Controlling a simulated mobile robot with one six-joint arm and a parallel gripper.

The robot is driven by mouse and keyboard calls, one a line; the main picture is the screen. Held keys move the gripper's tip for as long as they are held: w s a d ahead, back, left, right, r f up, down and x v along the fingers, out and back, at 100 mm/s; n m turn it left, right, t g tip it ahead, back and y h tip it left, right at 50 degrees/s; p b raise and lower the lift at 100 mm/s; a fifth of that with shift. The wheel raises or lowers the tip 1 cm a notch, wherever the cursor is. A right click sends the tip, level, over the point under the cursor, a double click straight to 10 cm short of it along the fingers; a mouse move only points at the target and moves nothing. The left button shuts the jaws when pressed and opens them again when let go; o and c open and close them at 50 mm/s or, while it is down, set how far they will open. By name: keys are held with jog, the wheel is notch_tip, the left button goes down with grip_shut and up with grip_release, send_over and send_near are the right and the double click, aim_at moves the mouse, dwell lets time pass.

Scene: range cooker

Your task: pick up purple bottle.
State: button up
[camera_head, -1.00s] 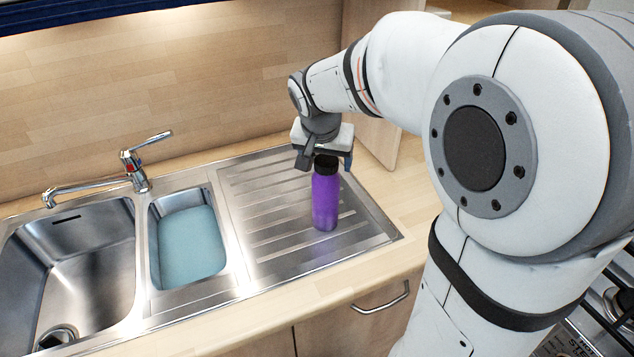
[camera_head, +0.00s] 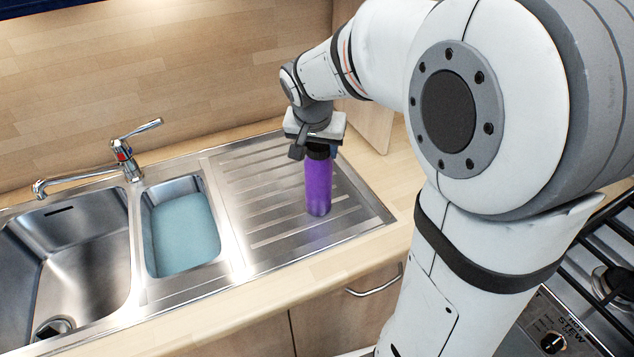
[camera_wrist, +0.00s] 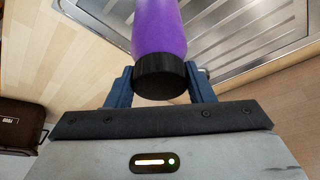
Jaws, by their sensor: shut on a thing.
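The purple bottle (camera_head: 318,187) stands upright on the ribbed steel drainboard (camera_head: 262,221), with its black cap at the top. My gripper (camera_head: 317,150) is above the bottle and shut on it around the cap end. In the wrist view the bottle (camera_wrist: 159,28) lies between the two blue fingers of my gripper (camera_wrist: 158,85), with the black cap (camera_wrist: 160,76) toward the palm. In the head view the upper part of the cap is partly hidden by the gripper. I cannot tell any gap between the bottle's base and the drainboard.
Left of the drainboard are a small basin (camera_head: 181,234) with a light blue bottom and a larger steel sink (camera_head: 88,268). A tap (camera_head: 124,155) stands behind them. A wooden wall is at the back, and a gas hob (camera_head: 600,270) is at the right.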

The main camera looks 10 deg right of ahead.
grip_shut()
